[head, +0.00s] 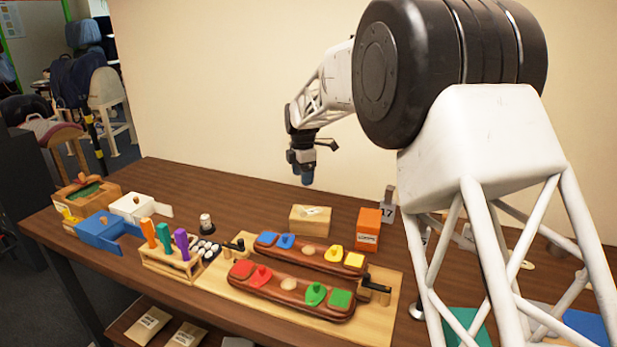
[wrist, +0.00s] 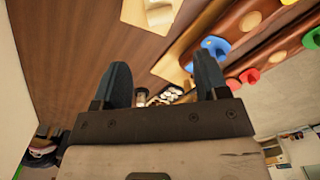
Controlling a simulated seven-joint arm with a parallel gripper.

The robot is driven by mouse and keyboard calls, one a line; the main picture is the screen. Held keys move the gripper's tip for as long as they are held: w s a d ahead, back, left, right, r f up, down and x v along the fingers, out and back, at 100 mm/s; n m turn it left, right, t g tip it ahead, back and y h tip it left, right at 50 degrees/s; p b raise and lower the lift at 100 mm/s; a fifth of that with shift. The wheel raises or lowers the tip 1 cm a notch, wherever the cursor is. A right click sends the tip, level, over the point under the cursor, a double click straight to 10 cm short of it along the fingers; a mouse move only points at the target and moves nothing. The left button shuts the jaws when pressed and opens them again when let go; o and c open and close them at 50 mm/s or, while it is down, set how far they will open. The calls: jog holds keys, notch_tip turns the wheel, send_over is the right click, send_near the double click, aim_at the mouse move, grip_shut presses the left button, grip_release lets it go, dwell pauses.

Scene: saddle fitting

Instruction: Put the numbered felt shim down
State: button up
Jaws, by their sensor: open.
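My gripper (head: 305,178) is above the table in the head view, with nothing visible in it. In the wrist view its two blue fingers (wrist: 163,84) stand apart, with only background showing between them. The near dark red bar (head: 290,291) carries red and green pieces. The far bar (head: 312,257) carries blue and yellow pieces. Both lie on a light wooden board (head: 222,285). Flat coloured squares, such as the red one (head: 243,268) and the green one (head: 340,298), lie on the bars. I cannot read a number on any of them, so I cannot tell which is the felt shim.
A wooden block (head: 310,220), an orange box (head: 368,229) and a 17 sign (head: 388,206) stand behind the bars. A rack with coloured handles (head: 172,262), a blue box (head: 100,232) and a white box (head: 133,208) stand left. Bare table (head: 215,200) lies at the back.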

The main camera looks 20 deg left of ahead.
dwell(0.3)
jog(key=s+d+r+m, duration=0.4)
jog(key=s+d, duration=0.2)
jog(key=d, duration=0.5)
jog(key=s+d+r+m+t, duration=0.1)
jog(key=s+d+r+m, duration=0.35)
jog(key=d, duration=0.65)
jog(key=s+d+r+m, duration=0.4)
jog(key=s+d+r, duration=0.15)
jog(key=d, duration=0.65)
jog(key=s+d+f+m, duration=0.2)
jog(key=s+d+m, duration=0.3)
jog(key=s, duration=0.6)
jog(key=s+d+f+m+t, duration=0.1)
jog(key=s+d+f+m, duration=0.2)
jog(key=s+d, duration=0.5)
jog(key=s+d+f+m, duration=0.3)
jog(key=s+d+m, duration=0.3)
jog(key=s, duration=0.8)
jog(key=shift+d+f+m+t, duration=0.2)
jog(key=shift+d+m+t, duration=0.15)
jog(key=shift+d, duration=0.3)
jog(key=shift+c, duration=0.7)
